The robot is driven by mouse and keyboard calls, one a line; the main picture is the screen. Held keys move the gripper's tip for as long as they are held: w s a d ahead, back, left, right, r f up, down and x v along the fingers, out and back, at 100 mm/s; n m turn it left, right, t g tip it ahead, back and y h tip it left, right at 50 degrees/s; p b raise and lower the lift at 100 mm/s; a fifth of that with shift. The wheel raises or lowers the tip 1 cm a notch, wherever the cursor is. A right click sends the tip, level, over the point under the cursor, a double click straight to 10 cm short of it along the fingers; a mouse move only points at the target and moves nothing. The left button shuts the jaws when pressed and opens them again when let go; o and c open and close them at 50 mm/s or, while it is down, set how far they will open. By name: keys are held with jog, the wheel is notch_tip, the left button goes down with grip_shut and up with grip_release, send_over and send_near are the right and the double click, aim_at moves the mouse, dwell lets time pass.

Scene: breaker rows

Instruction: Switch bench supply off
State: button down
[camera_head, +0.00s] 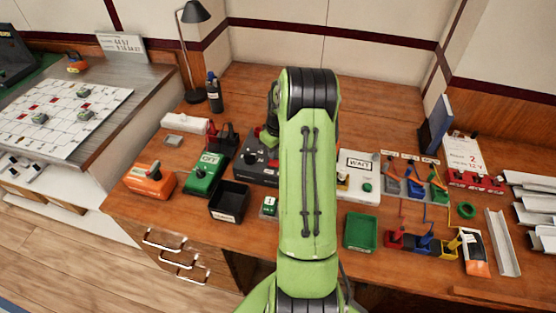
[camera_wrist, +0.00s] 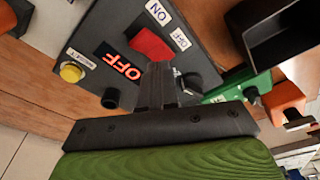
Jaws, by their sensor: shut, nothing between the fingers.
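A dark grey box, which looks like the bench supply (camera_head: 243,172), stands on the wooden bench left of my arm. It fills much of the wrist view (camera_wrist: 105,30). There its display (camera_wrist: 118,62) reads OFF in orange-red letters. A yellow button (camera_wrist: 72,71) and a black knob (camera_wrist: 111,98) are on the same face. My gripper (camera_wrist: 158,70) is shut and empty, its tips close to the red switch; I cannot tell whether they touch. In the head view my arm mostly hides the gripper.
A green unit (camera_head: 206,174) and an orange unit (camera_head: 150,181) stand left of the box. A black open bin (camera_head: 229,202) is in front. A white panel (camera_head: 360,170) and coloured switches stand right of my arm. The bench behind the box is mostly clear.

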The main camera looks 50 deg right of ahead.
aim_at(274, 162)
notch_tip(274, 162, up, 5)
jog(key=p, duration=0.3)
dwell(0.4)
